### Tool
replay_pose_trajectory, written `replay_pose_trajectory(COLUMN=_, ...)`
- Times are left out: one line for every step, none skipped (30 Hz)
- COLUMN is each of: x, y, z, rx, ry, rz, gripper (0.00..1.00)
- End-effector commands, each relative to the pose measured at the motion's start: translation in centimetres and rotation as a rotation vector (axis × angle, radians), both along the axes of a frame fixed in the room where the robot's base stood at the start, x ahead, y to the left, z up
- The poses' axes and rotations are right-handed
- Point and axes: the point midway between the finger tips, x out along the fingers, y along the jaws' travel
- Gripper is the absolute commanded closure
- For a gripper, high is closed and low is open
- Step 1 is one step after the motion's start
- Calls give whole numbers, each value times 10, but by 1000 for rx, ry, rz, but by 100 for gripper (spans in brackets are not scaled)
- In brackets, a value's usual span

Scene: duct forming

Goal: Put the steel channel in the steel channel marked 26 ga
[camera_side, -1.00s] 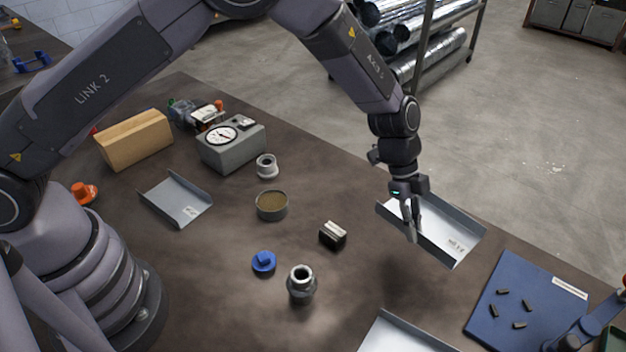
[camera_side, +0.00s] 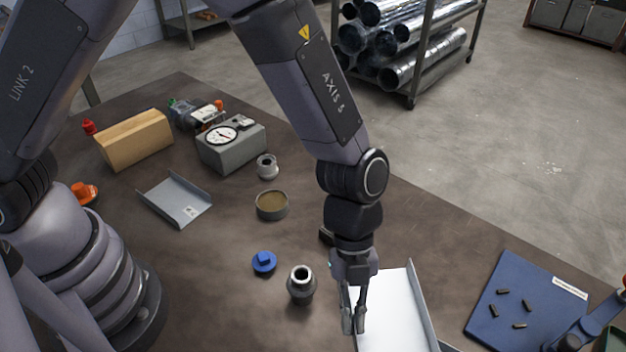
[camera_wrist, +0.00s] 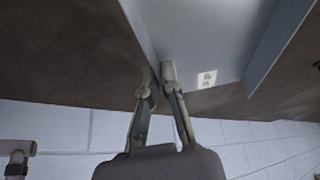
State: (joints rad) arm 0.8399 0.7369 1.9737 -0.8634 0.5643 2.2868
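My gripper (camera_side: 354,325) is shut on the near-left side wall of a steel channel (camera_side: 392,308), at the lower middle of the side view. The wrist view shows both fingertips closed on that wall, with the channel's floor (camera_wrist: 205,35), a small white label and the opposite wall beyond. The label's print is too small to read. A second channel at the bottom of the earlier side view is now mostly or wholly hidden behind the held one. I cannot tell whether they touch. Another steel channel (camera_side: 176,199) with a label lies on the left of the table.
A grey fitting (camera_side: 301,284) and a blue cap (camera_side: 264,262) stand just left of my gripper. A round tin (camera_side: 271,205) is farther back. A dark block (camera_side: 326,236) is partly hidden behind my wrist. A blue mat (camera_side: 515,300) with small dark pieces lies right.

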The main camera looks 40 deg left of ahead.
Motion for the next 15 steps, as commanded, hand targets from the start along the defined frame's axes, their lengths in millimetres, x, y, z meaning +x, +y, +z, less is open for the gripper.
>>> replay_pose_trajectory(x=7, y=-12, z=-7, rx=-1, ry=1, rz=-2, gripper=100)
replay_pose_trajectory(x=9, y=-17, z=-14, rx=2, ry=2, rz=-1, gripper=100)
replay_pose_trajectory(x=13, y=-22, z=-23, rx=3, ry=3, rz=-1, gripper=100)
replay_pose_trajectory(x=15, y=-26, z=-29, rx=2, ry=3, rz=0, gripper=100)
replay_pose_trajectory(x=18, y=-30, z=-34, rx=2, ry=2, rz=0, gripper=100)
replay_pose_trajectory(x=20, y=-35, z=-41, rx=2, ry=2, rz=0, gripper=100)
replay_pose_trajectory(x=23, y=-38, z=-45, rx=1, ry=1, rz=-1, gripper=100)
replay_pose_trajectory(x=24, y=-40, z=-49, rx=2, ry=2, rz=0, gripper=100)
replay_pose_trajectory(x=26, y=-44, z=-52, rx=1, ry=1, rz=0, gripper=100)
replay_pose_trajectory(x=27, y=-45, z=-55, rx=1, ry=1, rz=0, gripper=100)
replay_pose_trajectory(x=28, y=-47, z=-56, rx=1, ry=1, rz=0, gripper=100)
replay_pose_trajectory(x=29, y=-48, z=-58, rx=0, ry=0, rz=1, gripper=100)
replay_pose_trajectory(x=29, y=-49, z=-59, rx=0, ry=0, rz=1, gripper=100)
replay_pose_trajectory(x=30, y=-50, z=-60, rx=0, ry=0, rz=1, gripper=100)
replay_pose_trajectory(x=31, y=-51, z=-63, rx=0, ry=0, rz=1, gripper=100)
